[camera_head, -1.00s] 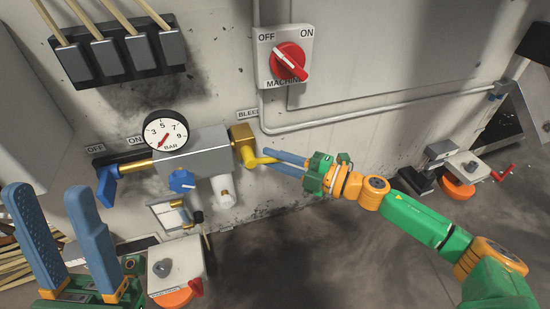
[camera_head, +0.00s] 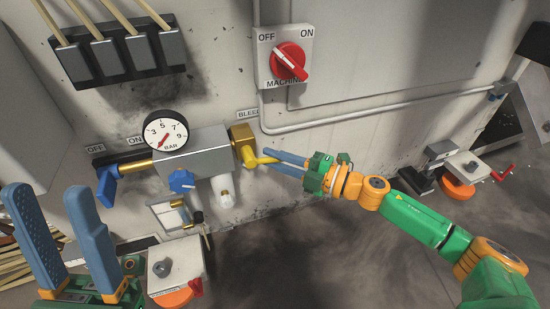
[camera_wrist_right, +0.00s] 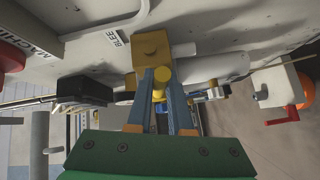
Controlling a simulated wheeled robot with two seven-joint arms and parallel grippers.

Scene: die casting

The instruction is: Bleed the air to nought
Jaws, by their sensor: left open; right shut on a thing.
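The round pressure gauge (camera_head: 166,132) sits on top of the grey air unit (camera_head: 200,155); its red needle points to the lower left, below the 3. The brass bleed valve (camera_head: 242,138) is at the unit's right end, under the BLEED label (camera_head: 248,113). My right gripper (camera_head: 268,158) is shut on its yellow lever (camera_head: 252,158); in the right wrist view the lever's round yellow end (camera_wrist_right: 159,82) shows between the blue fingers. My left gripper (camera_head: 58,235) is open and empty at the lower left, its two blue fingers pointing up.
A blue lever (camera_head: 107,186) hangs down at the unit's left, near OFF and ON labels. A blue knob (camera_head: 181,181) is on the unit's front. A red machine switch (camera_head: 289,61) is above right. A white box (camera_head: 175,268) with an orange base stands below.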

